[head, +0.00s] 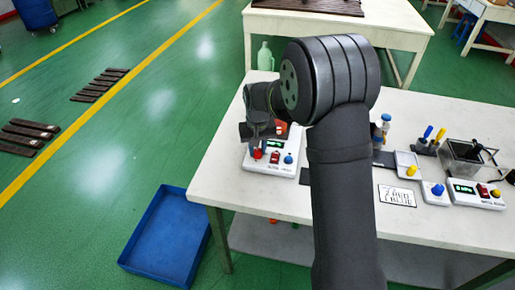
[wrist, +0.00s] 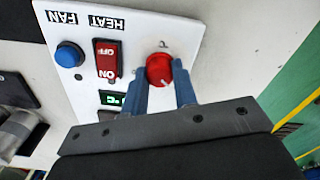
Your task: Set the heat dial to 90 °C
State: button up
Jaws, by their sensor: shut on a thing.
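The heat dial (wrist: 159,69) is a round red knob with a white mark on the white control panel (wrist: 80,90) in the wrist view. My gripper (wrist: 161,78) has its two blue fingers closed on either side of the dial. The panel carries the printed words HEAT and FAN, a blue knob (wrist: 69,54) and a red ON/OFF switch (wrist: 107,60). A green display (wrist: 112,99) is partly hidden by my gripper, so its number is not readable. In the head view the red dial (head: 257,154) shows just under my gripper.
The white table (head: 420,225) also holds a second control box (head: 475,200), a small box with a blue knob (head: 436,192), a lettered card (head: 397,196) and a metal container (head: 464,158). A blue tray (head: 165,235) lies on the floor to the left.

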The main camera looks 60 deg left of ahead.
aim_at(257, 150)
jog(key=shift+n, duration=1)
jog(key=o, duration=1)
notch_tip(257, 150, up, 17)
jog(key=shift+r, duration=0.2)
